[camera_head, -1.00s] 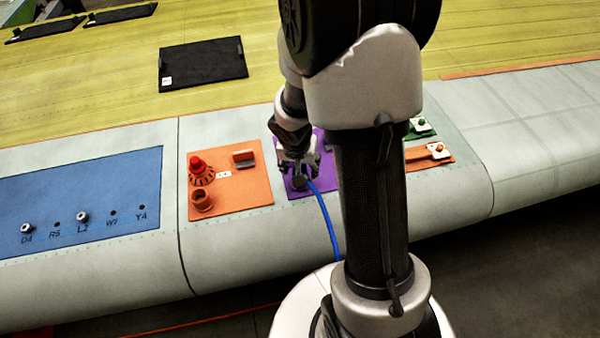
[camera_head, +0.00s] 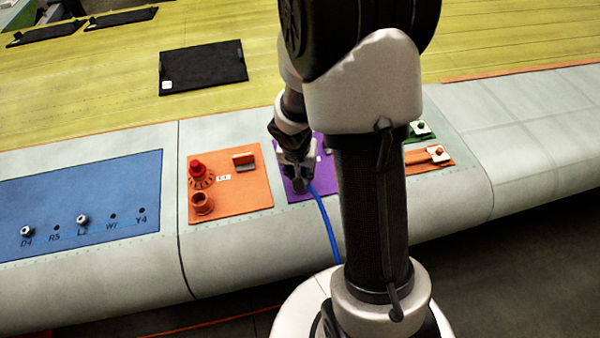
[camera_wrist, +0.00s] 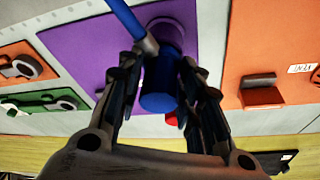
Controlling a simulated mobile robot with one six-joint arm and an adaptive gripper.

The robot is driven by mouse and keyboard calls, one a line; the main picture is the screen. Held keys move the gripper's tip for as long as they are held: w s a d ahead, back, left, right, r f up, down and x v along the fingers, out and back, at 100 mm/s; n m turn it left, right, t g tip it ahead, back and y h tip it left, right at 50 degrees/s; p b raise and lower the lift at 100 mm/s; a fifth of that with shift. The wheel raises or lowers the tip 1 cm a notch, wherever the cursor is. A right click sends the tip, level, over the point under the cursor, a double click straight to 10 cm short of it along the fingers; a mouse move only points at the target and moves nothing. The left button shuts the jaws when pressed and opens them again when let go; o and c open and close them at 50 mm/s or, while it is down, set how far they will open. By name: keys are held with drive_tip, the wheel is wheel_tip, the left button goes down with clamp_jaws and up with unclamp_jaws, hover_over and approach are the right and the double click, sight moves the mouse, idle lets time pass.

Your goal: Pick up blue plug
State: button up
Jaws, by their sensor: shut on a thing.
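The blue plug (camera_wrist: 160,92) stands out between my two fingers in the wrist view, with a blue cable (camera_wrist: 122,22) running off from it. My gripper (camera_wrist: 160,88) is shut on the plug, one finger on each side. In the head view my gripper (camera_head: 298,184) is low over the purple mat (camera_head: 318,152), and the blue cable (camera_head: 326,222) hangs from there over the wing's front edge. The plug itself is mostly hidden by the gripper in the head view. I cannot tell whether the plug touches the mat.
A blue panel (camera_head: 110,180) lies farther left. Green (camera_head: 420,130) and orange (camera_head: 430,155) latch parts sit to the right, behind my arm.

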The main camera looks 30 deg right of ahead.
wheel_tip(320, 180, up, 23)
drive_tip(key=p, duration=0.7)
idle(0.4)
